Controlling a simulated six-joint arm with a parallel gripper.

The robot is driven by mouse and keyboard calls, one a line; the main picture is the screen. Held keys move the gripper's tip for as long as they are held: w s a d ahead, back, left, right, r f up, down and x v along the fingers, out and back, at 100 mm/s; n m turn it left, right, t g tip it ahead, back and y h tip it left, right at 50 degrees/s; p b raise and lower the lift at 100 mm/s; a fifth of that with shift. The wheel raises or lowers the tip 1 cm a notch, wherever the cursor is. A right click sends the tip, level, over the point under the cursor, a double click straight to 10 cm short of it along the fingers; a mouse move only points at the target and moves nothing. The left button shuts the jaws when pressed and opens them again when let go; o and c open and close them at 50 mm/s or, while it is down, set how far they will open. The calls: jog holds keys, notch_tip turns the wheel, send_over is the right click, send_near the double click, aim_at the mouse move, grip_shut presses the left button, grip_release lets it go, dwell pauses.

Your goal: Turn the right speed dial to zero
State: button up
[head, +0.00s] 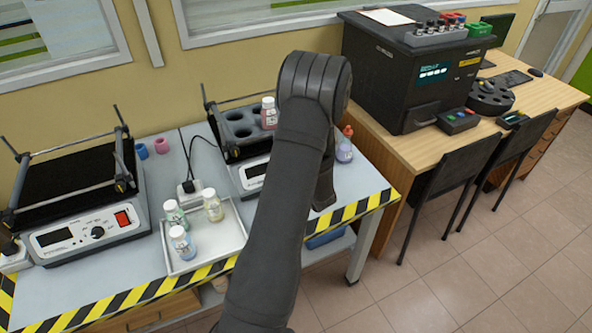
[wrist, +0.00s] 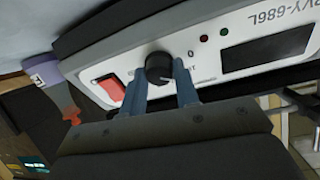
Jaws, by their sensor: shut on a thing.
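The right speed dial (wrist: 158,68) is a round black knob on the white front panel of the right device, seen tilted in the wrist view. My gripper (wrist: 159,78) has its two blue-grey fingers on either side of the knob and is shut on it. I cannot make out the knob's pointer. In the head view my arm hides the dial; part of the right device (head: 253,172) shows to the left of the arm.
A red switch (wrist: 111,88) and a dark display (wrist: 266,54) flank the dial. A purple-labelled bottle (head: 344,150) stands right of the device. A white tray (head: 212,252) with 3 bottles lies left, beside the left device (head: 85,232). A pink-labelled bottle (head: 269,113) stands in the right device's rack.

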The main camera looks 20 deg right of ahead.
jog(key=shift+n, duration=0.3)
jog(key=shift+d+n+y, duration=0.15)
jog(key=shift+n+y, duration=0.35)
jog(key=shift+n, duration=2.9)
jog(key=o, duration=1)
jog(key=shift+c, duration=0.2)
jog(key=shift+s, duration=0.15)
jog(key=v, duration=1.7)
jog(key=shift+f, duration=0.15)
